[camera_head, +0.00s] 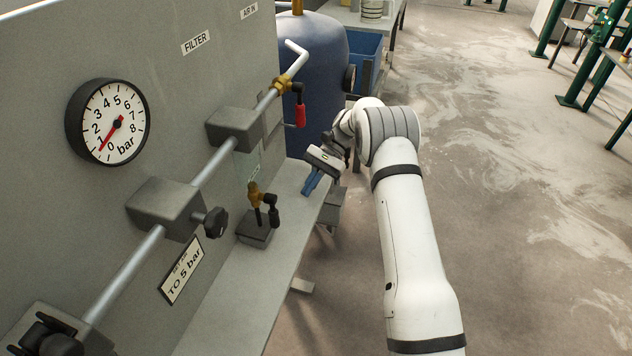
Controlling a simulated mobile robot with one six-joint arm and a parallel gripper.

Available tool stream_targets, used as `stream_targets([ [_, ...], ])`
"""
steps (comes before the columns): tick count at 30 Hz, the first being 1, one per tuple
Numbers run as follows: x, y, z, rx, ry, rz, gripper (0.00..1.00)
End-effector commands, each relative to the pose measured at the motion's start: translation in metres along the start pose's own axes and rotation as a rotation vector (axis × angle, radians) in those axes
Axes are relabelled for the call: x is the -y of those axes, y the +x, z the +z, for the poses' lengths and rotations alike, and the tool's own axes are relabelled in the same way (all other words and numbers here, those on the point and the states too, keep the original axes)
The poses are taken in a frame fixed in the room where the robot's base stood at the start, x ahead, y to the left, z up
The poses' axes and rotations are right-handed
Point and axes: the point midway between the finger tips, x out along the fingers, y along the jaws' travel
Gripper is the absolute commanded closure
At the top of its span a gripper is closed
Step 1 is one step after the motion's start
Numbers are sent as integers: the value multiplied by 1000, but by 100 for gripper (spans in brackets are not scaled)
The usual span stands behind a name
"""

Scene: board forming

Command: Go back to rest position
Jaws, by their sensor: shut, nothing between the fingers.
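My gripper (311,186) is at the end of my white arm, in the middle of the picture. Its blue fingers point down and left, and they are shut and empty. It hangs by the right edge of the grey bench ledge (222,307), apart from the panel's fittings. The arm reaches up from the lower right and bends at the wrist. Part of the wrist is hidden behind the grey-banded joint.
A grey panel (60,215) on the left carries a gauge (124,102) with its needle between 0 and 1, a red-handled valve (300,114) and a black knob (216,222). A brass fitting (254,194) stands on the ledge. A blue tank (318,60) stands behind.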

Motion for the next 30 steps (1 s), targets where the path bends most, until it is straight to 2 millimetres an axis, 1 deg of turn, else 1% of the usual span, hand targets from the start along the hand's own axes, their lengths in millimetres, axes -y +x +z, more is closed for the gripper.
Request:
stream_targets([
  [1, -1, -6, -8, -2, 1, -2, 100],
  [3, -2, -14, -12, -2, 0, -2, 100],
  [7, -2, -24, -18, -2, -1, -2, 100],
  [12, -2, -30, -21, -1, 0, -1, 100],
  [17, -2, -32, -20, -4, -1, 0, 100],
  [20, -3, -40, -7, -36, -10, 4, 100],
  [23, -7, -54, 16, -100, -28, 10, 100],
  [26, -16, -66, 46, -180, -52, 23, 100],
  [30, -33, -79, 88, -296, -91, 46, 100],
])
